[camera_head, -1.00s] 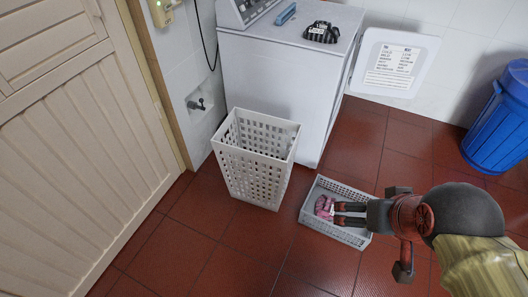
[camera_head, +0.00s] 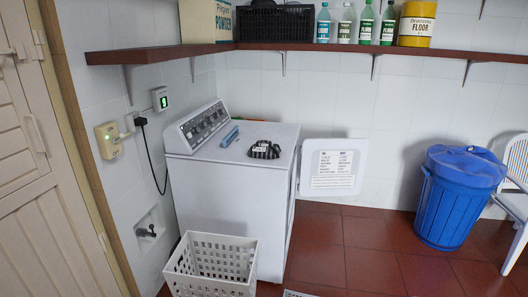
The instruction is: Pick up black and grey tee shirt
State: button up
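The black and grey striped tee shirt (camera_head: 264,149) lies folded on top of the white washing machine (camera_head: 225,200), near its right side. It is small in this view and I see no other object touching it. My gripper is not in this view, so its state and its place relative to the shirt are hidden.
A blue brush-like object (camera_head: 230,137) lies left of the shirt. The machine's door (camera_head: 333,168) stands open to the right. A white laundry basket (camera_head: 213,264) stands in front. A wooden shelf (camera_head: 300,46) runs above. A blue bin (camera_head: 458,198) and white chair (camera_head: 515,190) stand right.

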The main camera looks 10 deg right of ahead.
aim_at(265, 150)
jog(key=i+j+z, duration=0.15)
jog(key=i+j, duration=0.7)
jog(key=i+j+z, duration=0.15)
jog(key=i+j, duration=0.65)
jog(key=j, duration=0.15)
